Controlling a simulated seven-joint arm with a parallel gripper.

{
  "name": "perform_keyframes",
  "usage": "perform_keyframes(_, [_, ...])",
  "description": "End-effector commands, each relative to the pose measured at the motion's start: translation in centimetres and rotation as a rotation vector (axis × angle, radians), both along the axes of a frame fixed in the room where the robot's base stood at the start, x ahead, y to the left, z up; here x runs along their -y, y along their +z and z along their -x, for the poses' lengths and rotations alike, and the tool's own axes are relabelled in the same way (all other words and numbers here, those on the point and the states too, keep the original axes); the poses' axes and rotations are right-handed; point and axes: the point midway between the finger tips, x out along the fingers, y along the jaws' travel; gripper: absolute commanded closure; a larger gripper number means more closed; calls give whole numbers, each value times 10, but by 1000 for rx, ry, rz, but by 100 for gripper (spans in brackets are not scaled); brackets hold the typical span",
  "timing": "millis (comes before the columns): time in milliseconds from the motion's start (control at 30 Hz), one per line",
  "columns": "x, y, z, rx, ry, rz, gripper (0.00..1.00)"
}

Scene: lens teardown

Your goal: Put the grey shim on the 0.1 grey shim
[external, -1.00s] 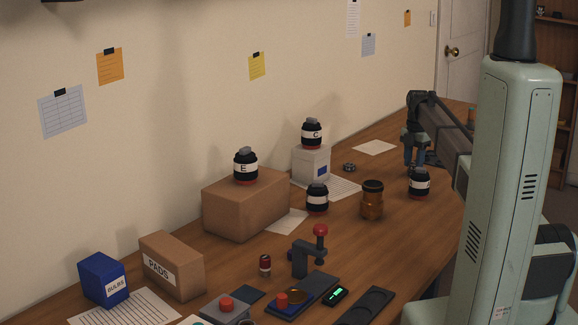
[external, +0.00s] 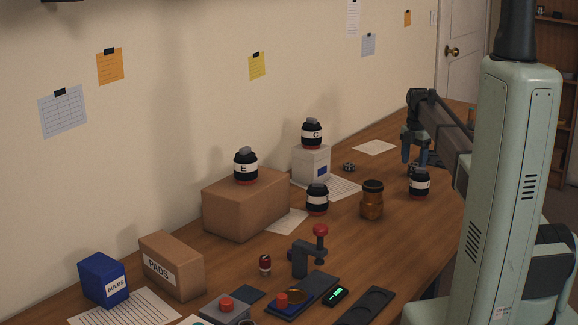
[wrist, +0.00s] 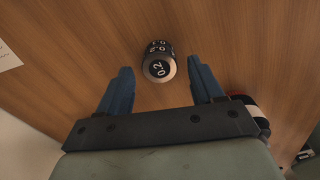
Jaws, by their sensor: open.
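My gripper (wrist: 160,90) is open, with its blue fingers on either side of a small dark round shim marked 0.2 (wrist: 158,68). This shim is just beyond the fingertips in the wrist view, and the fingers are not closed on it. Another dark piece with white digits (wrist: 158,46) shows right behind it; whether the two touch or are stacked is unclear. No 0.1 marking is readable. In the external view my gripper (external: 415,162) points down over the far right of the table. A small dark cluster (external: 348,167) lies to its left, too small to read.
A black, white and red lens (external: 420,183) stands close to my gripper; a similar one shows beside the right finger in the wrist view (wrist: 249,108). A brown jar (external: 372,200), another lens (external: 317,199) and a grey box (external: 311,165) stand to the left. Paper (external: 374,147) lies behind.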

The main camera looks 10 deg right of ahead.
Motion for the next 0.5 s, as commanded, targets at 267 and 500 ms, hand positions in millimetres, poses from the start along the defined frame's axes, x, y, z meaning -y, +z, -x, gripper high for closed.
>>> perform_keyframes(267, [0, 50, -1, 3, 0, 1, 34])
perform_keyframes(500, [0, 90, -1, 2, 0, 0, 34])
